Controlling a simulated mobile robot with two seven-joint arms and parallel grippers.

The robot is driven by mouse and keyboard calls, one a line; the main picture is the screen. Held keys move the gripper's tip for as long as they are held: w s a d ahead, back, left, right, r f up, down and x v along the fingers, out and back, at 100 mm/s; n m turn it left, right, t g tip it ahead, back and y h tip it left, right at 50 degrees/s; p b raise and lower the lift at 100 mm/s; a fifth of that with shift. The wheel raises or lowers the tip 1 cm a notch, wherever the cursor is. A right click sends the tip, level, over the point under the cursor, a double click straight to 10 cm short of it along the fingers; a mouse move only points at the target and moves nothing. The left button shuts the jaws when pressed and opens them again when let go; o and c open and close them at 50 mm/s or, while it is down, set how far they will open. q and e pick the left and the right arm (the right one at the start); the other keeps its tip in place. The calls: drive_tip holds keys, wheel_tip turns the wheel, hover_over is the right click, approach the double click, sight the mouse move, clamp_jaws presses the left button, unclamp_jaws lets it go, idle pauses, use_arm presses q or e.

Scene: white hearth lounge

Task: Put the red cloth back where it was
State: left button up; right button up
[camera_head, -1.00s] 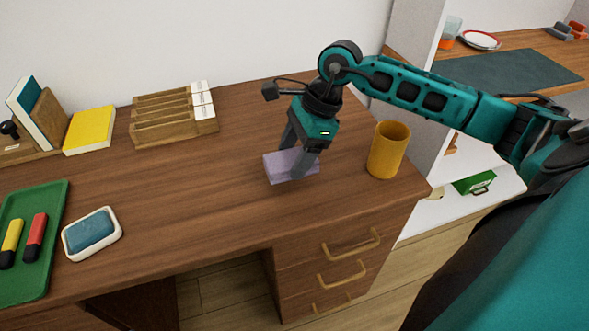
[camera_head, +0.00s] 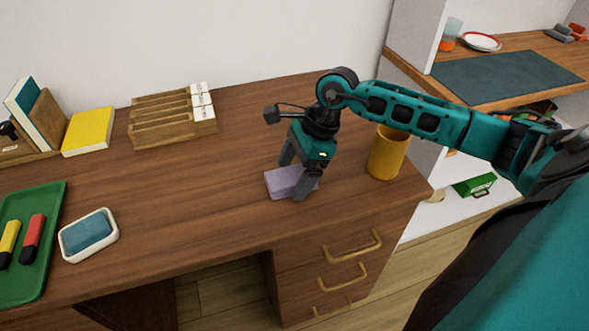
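No red cloth shows in this view. My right gripper (camera_head: 294,178) points down at the desk (camera_head: 200,200), its fingers on either side of a pale purple block (camera_head: 281,181), which moves with it. The block is low, at or just above the desk top; any small gap beneath cannot be told. The fingers cover part of the block. My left gripper is not in view.
An orange mug (camera_head: 387,155) stands right of the gripper, near the desk's right edge. A wooden rack (camera_head: 165,128) and a yellow book (camera_head: 88,131) are behind. A white dish (camera_head: 89,236) with a blue block and a green tray (camera_head: 28,270) lie left. The desk's middle is clear.

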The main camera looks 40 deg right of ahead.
drive_tip(key=shift+r, duration=0.25)
drive_tip(key=p+v, duration=0.1)
drive_tip(key=v, duration=1)
drive_tip(key=shift+r, duration=0.4)
drive_tip(key=shift+s+d, duration=0.1)
